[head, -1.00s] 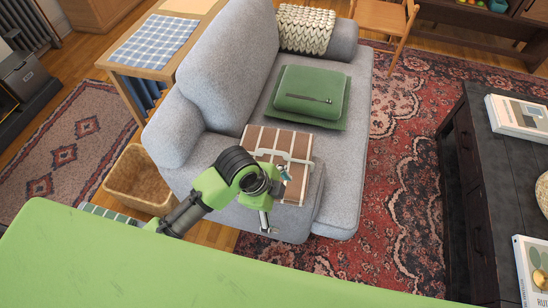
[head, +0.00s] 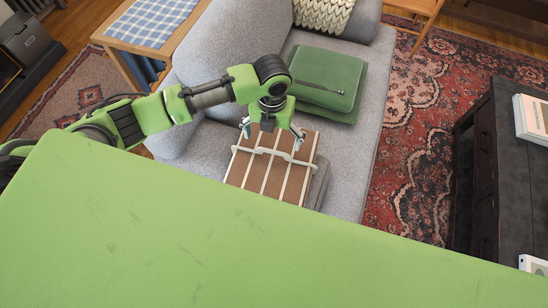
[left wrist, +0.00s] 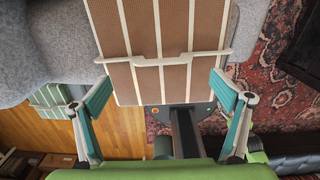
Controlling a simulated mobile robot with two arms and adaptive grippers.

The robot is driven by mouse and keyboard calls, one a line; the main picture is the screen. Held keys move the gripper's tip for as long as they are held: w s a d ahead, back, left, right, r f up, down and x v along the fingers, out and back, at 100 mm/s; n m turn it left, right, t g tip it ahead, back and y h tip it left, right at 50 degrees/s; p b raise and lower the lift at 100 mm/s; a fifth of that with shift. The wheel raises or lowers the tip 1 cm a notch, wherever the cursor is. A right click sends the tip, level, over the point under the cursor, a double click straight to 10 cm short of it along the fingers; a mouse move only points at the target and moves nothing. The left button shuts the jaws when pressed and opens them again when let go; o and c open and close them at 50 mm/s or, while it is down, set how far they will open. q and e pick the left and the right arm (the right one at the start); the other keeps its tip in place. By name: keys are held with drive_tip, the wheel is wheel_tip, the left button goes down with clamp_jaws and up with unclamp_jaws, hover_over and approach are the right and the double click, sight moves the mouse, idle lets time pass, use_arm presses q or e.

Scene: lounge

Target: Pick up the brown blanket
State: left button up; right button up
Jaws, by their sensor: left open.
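The brown blanket (head: 270,172) is folded flat, with cream stripes and a pale strap-like handle across it. It lies on the near end of the grey sofa. My left gripper (head: 272,135) is open over its far part, with the fingers pointing down. In the left wrist view the blanket (left wrist: 172,32) fills the upper middle, and its handle spans the space between the open fingers (left wrist: 162,90). I see no grip on it; whether the fingertips touch it I cannot tell.
A wooden side table (head: 105,38) stands at the left, a dark table (head: 498,150) at the right. My green body covers the foreground.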

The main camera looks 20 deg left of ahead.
sight(274, 151)
use_arm(q)
drive_tip(key=shift+f, duration=1.7)
drive_tip(key=f, duration=0.1)
drive_tip(key=f+p, duration=0.1)
drive_tip(key=f, duration=0.1)
drive_tip(key=shift+s+d+f, duration=0.1)
drive_tip(key=shift+d+f, duration=0.1)
drive_tip(key=shift+f, duration=0.55)
use_arm(e)
drive_tip(key=shift+w+a+r, duration=0.1)
drive_tip(key=shift+w+r, duration=0.5)
drive_tip(key=shift+w, duration=0.3)
use_arm(q)
drive_tip(key=c, duration=2.2)
use_arm(e)
drive_tip(key=shift+a, duration=0.15)
use_arm(q)
drive_tip(key=shift+r, duration=0.1)
